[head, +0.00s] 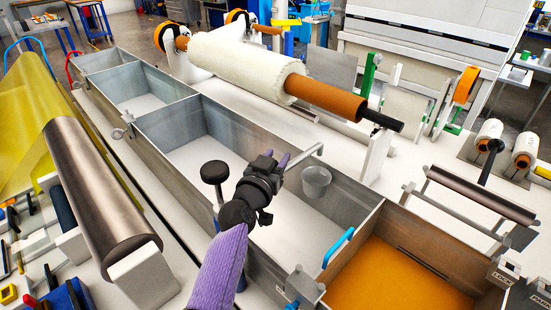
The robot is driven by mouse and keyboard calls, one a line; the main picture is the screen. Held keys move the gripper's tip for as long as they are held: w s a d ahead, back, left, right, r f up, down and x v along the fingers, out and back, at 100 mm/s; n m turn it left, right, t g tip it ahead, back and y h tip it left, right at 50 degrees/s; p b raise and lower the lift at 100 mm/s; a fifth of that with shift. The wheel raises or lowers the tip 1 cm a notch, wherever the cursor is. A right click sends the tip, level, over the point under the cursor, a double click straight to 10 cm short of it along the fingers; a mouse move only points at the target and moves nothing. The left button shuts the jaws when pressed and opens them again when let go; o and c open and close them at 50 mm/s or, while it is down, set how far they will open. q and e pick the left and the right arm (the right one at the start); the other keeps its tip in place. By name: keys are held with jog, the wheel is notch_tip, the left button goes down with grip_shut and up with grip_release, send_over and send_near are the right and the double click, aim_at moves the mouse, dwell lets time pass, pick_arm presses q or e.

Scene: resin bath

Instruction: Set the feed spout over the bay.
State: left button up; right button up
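The feed spout (304,156) shows as a thin grey pipe over the long metal trough, with its far end bent at the right. Its near part is hidden behind my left gripper (276,163). The gripper is at the pipe's near end, above the trough's near wall; I cannot tell whether its fingers are closed on the pipe. The bay under the pipe is a pale, empty-looking trough compartment (215,160), with a translucent cup (316,180) near its far wall. A black round knob (215,171) stands left of the gripper. My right gripper is not in view.
An orange-filled compartment (400,280) with a blue handle (338,248) beside it lies at the lower right. A large white fabric roll (240,70) lies behind the trough. A dark roller (100,185) with yellow film stands at the left.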

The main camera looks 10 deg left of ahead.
pick_arm(q)
grip_shut()
dwell(1.0)
